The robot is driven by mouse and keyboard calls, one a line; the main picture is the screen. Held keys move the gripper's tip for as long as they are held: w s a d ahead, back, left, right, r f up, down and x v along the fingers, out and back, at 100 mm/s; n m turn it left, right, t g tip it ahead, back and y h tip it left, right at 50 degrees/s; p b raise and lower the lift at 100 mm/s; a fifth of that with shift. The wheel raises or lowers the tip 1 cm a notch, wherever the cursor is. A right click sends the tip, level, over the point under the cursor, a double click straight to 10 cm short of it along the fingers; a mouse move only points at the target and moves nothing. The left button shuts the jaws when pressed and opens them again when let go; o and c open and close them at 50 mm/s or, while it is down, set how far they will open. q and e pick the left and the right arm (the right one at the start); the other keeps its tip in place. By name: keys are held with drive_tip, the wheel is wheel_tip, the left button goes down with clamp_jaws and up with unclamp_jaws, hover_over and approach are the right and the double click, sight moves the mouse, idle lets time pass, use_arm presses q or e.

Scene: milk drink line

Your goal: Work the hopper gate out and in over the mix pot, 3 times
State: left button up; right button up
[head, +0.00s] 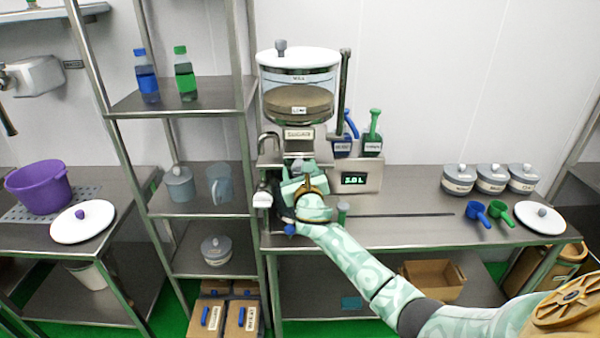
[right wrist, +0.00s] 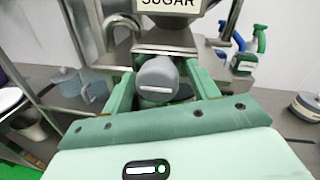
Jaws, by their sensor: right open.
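The hopper (head: 298,85) is a clear drum with a white lid, partly filled with brown material, above the bench. Its lower part carries a SUGAR label (head: 299,134), which also shows at the top of the right wrist view. A grey rounded knob (right wrist: 157,76), apparently the gate's handle, sits below that label. My right gripper (head: 298,178) is in front of the hopper outlet. Its two green fingers stand open on either side of the knob; I cannot tell whether they touch it. Any pot under the outlet is hidden behind my gripper. My left gripper is out of view.
Labelled jars (head: 491,178), scoops and a white lid (head: 540,217) lie at the bench's right. A purple pot (head: 36,188) stands far left. The mid-right bench is mostly clear.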

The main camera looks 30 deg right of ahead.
sight(296, 174)
clamp_jaws()
drive_tip(key=p+v, duration=0.2)
drive_tip(key=v, duration=0.1)
drive_tip(key=a+p+v, duration=0.1)
drive_tip(key=p+v, duration=0.1)
drive_tip(key=v, duration=0.1)
drive_tip(key=shift+s+a+r, duration=0.1)
drive_tip(key=shift+r, duration=0.05)
drive_tip(key=shift+s+a+f, duration=0.2)
drive_tip(key=shift+s+f, duration=0.05)
drive_tip(key=shift+f, duration=0.05)
unclamp_jaws()
drive_tip(key=shift+s, duration=0.1)
drive_tip(key=shift+a+r, duration=0.1)
drive_tip(key=shift+r, duration=0.05)
